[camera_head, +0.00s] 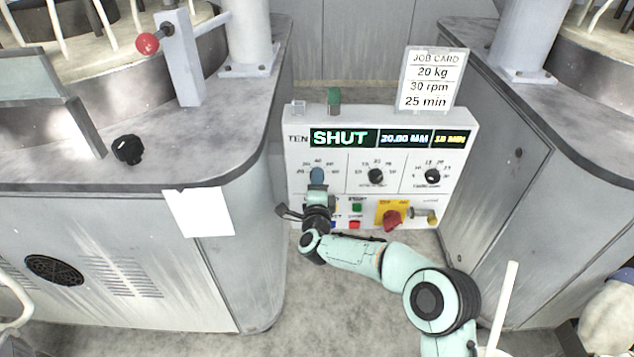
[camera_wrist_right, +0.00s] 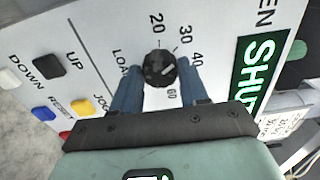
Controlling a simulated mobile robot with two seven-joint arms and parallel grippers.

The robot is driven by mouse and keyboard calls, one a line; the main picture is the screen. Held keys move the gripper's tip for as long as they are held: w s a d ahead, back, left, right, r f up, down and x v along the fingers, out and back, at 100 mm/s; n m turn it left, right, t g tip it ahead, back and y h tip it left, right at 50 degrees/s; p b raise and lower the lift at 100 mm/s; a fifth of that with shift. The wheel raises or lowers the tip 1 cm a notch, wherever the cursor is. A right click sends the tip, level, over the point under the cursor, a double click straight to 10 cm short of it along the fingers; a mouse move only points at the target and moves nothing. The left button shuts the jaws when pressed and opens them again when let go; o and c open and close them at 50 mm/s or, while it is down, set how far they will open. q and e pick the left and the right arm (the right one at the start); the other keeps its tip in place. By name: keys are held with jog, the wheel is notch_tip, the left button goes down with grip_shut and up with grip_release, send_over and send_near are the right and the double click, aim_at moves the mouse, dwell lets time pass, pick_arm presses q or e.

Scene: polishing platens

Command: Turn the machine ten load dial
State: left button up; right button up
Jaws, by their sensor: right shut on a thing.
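The machine ten panel (camera_head: 300,150) is a white box with a lit display (camera_head: 345,138) that reads SHUT. The load dial (camera_wrist_right: 160,68) is a black round knob with a pale pointer line slanting toward the 30 and 40 side of its scale. My right gripper (camera_head: 317,178) is shut on the load dial, with one blue finger on each side of it in the right wrist view (camera_wrist_right: 160,88). In the head view the gripper hides the dial. My left gripper is not in view.
Two more black dials, the middle (camera_head: 376,176) and right (camera_head: 432,176), sit on the panel. Below are push buttons, a red knob (camera_head: 391,220) on yellow and a key switch (camera_head: 427,216). A job card (camera_head: 431,80) reads 20 kg, 30 rpm, 25 min. Grey cabinets flank the panel.

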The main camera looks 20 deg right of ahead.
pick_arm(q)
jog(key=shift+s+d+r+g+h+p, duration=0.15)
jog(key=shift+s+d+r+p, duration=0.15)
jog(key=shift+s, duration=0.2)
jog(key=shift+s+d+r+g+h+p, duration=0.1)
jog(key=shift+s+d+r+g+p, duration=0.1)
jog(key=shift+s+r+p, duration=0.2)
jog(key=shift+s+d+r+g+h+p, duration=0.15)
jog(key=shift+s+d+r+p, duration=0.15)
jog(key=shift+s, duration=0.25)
pick_arm(e)
jog(key=shift+n, duration=4.6)
jog(key=o, duration=1.1)
jog(key=shift+d, duration=0.1)
jog(key=shift+c, duration=0.2)
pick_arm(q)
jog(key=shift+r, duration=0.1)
pick_arm(e)
jog(key=shift+s, duration=0.1)
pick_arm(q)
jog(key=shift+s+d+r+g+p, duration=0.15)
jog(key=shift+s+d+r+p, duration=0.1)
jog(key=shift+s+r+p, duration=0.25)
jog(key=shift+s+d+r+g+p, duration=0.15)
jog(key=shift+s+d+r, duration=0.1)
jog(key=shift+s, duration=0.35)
pick_arm(e)
jog(key=v, duration=1.3)
jog(key=shift+s, duration=0.15)
